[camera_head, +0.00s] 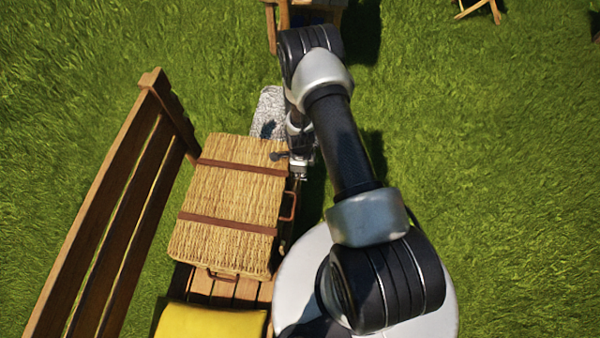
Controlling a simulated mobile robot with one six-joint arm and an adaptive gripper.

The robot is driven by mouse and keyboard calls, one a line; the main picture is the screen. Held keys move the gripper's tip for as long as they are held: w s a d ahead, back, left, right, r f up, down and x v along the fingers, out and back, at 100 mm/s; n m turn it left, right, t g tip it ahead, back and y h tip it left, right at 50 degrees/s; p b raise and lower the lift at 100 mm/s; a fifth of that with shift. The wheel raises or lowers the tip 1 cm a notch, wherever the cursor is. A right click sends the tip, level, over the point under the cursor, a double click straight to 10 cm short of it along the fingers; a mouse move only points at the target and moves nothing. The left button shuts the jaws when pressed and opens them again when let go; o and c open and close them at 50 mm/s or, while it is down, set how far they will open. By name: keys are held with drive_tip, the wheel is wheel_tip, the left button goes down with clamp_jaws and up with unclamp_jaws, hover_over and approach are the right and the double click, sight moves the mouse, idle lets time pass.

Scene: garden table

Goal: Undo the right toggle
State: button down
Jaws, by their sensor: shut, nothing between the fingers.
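A closed wicker hamper (228,207) lies on the bench in the head camera view, with two brown straps across its lid. The far strap (243,167) runs to the hamper's right edge beside my gripper (298,176). The near strap (228,223) reaches the same edge closer to me. A brown handle (289,207) sticks out from that side between the straps. My gripper points down, shut and empty, just off the right side near the far strap's end. I cannot make out either toggle; that side face is mostly hidden from above. Whether my gripper touches the hamper is unclear.
The wooden bench (118,200) has its slatted backrest left of the hamper. A yellow object (210,322) lies on the seat at the near end. A grey stony patch (269,112) lies beyond the hamper. Wooden furniture (277,25) stands farther back. Open grass (500,170) is at the right.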

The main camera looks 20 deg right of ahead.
drive_tip(key=shift+w+d+f+g+y, duration=0.2)
drive_tip(key=shift+g+y, duration=0.2)
drive_tip(key=shift+g, duration=0.3)
idle(0.4)
drive_tip(key=shift+w+d+f+b, duration=0.25)
drive_tip(key=shift+w+f+b, duration=0.3)
drive_tip(key=shift+f, duration=0.2)
idle(0.6)
idle(0.5)
drive_tip(key=shift+r+p, duration=0.5)
drive_tip(key=shift+r, duration=0.45)
wheel_tip(320, 180, up, 12)
drive_tip(key=w, duration=0.1)
drive_tip(key=shift+d, duration=0.45)
drive_tip(key=shift+w+f, duration=0.1)
drive_tip(key=shift+f, duration=0.1)
